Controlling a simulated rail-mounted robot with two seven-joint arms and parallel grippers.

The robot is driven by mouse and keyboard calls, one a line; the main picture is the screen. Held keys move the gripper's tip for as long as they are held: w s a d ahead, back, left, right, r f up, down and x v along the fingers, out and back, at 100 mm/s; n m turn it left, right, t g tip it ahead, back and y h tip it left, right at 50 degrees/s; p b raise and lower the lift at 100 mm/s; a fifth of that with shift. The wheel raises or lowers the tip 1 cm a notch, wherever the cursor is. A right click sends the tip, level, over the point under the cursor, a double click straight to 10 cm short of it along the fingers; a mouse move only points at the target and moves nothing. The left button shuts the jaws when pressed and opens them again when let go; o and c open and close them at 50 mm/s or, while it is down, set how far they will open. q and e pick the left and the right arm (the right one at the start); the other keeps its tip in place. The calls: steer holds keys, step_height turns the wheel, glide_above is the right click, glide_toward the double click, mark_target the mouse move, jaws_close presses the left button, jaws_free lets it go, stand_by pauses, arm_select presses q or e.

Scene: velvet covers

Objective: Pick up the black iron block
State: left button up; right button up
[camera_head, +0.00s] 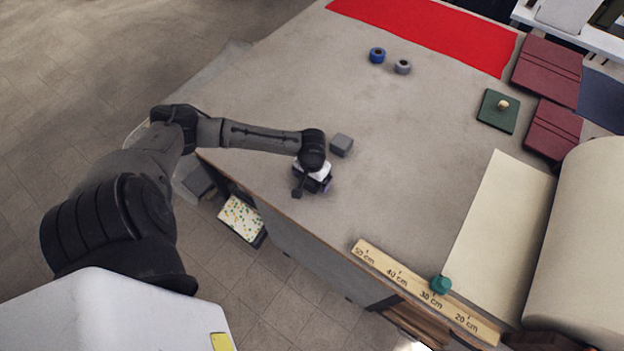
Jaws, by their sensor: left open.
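A small dark grey block (341,145), which looks like the iron block, lies on the grey table (270,95) near its left edge. My left gripper (310,188) is just below and left of the block in the picture, seen from above and pointing down. It is open and apart from the block. Its fingertips are mostly hidden under the wrist. My right gripper is not in the view.
A blue roll (377,55) and a grey roll (403,67) stand farther back, before a red cloth (430,32). A wooden ruler (425,290) with a green knob lies along the front edge. A green board (498,111), dark red covers (547,72) and a large cream roll (580,245) fill the right.

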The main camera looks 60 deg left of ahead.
arm_select(q)
steer(key=c, duration=1.5)
steer(key=shift+r, duration=0.1)
steer(key=shift+c, duration=0.6)
steer(key=shift+r, duration=0.1)
